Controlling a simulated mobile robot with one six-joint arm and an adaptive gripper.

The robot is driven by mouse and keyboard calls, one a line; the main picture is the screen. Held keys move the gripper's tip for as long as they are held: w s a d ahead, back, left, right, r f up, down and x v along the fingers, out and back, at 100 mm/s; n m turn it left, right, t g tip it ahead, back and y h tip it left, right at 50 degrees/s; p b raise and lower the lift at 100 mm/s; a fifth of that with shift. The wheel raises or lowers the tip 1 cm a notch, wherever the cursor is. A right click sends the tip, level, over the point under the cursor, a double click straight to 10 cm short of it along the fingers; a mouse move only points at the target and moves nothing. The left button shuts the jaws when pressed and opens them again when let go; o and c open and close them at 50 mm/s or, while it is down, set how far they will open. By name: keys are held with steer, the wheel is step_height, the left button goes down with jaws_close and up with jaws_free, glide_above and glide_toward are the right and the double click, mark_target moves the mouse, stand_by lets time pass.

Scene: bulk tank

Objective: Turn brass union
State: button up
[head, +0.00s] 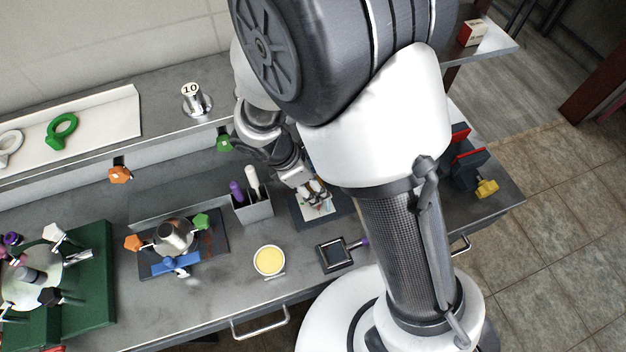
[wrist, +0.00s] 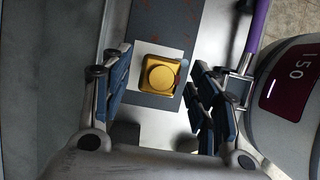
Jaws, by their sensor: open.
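A brass-coloured square piece with a round raised top (wrist: 160,75), which looks like the brass union, sits on a white plate in the wrist view. My gripper (wrist: 160,82) is open, with one blue-padded finger to the left of the piece and the other to the right. Both fingers look apart from it; I cannot tell the height gap. In the head view my gripper (head: 315,194) hangs over a dark mat with a pale card (head: 318,208). The brass piece cannot be made out there, behind the fingers.
A grey bin with purple and white handles (head: 254,208) stands close left of my gripper. A dark square tray with a purple-tipped handle (head: 334,256) and a yellow-filled cup (head: 269,260) lie in front. A valve fixture (head: 175,236) stands farther left.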

steer(key=c, duration=1.1)
steer(key=shift+o, duration=0.2)
steer(key=shift+m, duration=0.3)
steer(key=m+g+p, duration=0.1)
steer(key=m+p, duration=0.1)
steer(key=shift+w+r+m, duration=0.1)
steer(key=shift+m, duration=0.3)
steer(key=shift+w+m+g+p, duration=0.1)
steer(key=shift+m+g+p, duration=0.9)
steer(key=shift+m, duration=1.3)
steer(key=o, duration=1.1)
steer(key=shift+c, duration=0.2)
